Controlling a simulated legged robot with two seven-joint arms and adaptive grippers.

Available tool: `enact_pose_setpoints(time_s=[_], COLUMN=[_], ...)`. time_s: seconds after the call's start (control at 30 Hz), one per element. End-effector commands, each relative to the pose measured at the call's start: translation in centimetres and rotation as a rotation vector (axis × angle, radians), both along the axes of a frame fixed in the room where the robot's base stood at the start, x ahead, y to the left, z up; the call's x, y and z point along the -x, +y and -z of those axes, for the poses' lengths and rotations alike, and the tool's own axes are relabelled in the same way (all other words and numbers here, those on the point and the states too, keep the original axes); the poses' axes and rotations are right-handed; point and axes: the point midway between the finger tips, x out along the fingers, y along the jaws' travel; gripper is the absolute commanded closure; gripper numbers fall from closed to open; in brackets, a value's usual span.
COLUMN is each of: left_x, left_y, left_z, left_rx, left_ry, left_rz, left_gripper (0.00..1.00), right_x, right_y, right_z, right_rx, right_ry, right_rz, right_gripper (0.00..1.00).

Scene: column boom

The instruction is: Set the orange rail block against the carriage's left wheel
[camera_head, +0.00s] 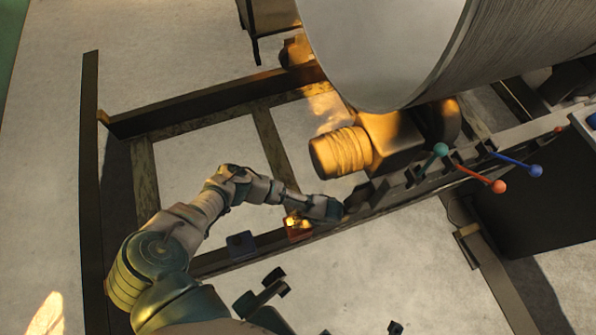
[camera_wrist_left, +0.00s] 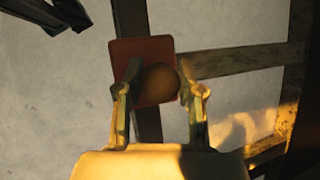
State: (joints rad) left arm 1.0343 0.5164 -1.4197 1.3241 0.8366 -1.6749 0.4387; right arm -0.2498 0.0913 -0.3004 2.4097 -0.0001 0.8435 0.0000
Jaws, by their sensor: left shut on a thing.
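The orange rail block (camera_head: 298,235) is at the near rail (camera_head: 330,229), just beneath my left gripper (camera_head: 295,222). In the left wrist view, the block (camera_wrist_left: 140,50) is a flat reddish-orange plate with a round knob (camera_wrist_left: 160,84). My left gripper (camera_wrist_left: 159,80) is shut on that knob, one finger on each side. I cannot tell whether the block touches the rail. The carriage (camera_head: 400,182) lies right of the block; its left wheel cannot be made out clearly behind my wrist.
A dark blue block (camera_head: 241,245) sits on the rail left of the orange one. Levers with green (camera_head: 441,150), red (camera_head: 498,187) and blue (camera_head: 535,170) knobs stick out at the right.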

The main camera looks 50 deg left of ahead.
Motion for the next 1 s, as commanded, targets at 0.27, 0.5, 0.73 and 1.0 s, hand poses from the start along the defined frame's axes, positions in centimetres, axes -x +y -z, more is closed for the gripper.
enact_pose_setpoints(time_s=[0.27, 0.5, 0.73, 1.0], left_x=[-0.1, -0.1, -0.4, -2.2], left_y=[0.0, 0.0, -0.6, -3.1], left_z=[-0.2, -0.1, -1.0, -5.9], left_rx=[0.0, 0.001, 0.002, 0.004], left_ry=[-0.002, -0.001, -0.001, -0.003], left_rz=[0.0, 0.0, 0.001, 0.002], left_gripper=[0.4, 0.34, 0.34, 0.34], right_x=[0.0, 0.1, 0.3, 0.3], right_y=[0.0, 0.0, 0.0, 0.0], right_z=[0.0, 0.1, 0.0, -0.1], right_rx=[0.0, 0.0, -0.002, -0.001], right_ry=[0.0, 0.003, 0.001, -0.001], right_rz=[0.0, 0.0, 0.002, 0.001], right_gripper=[1.0, 1.0, 1.0, 1.0])
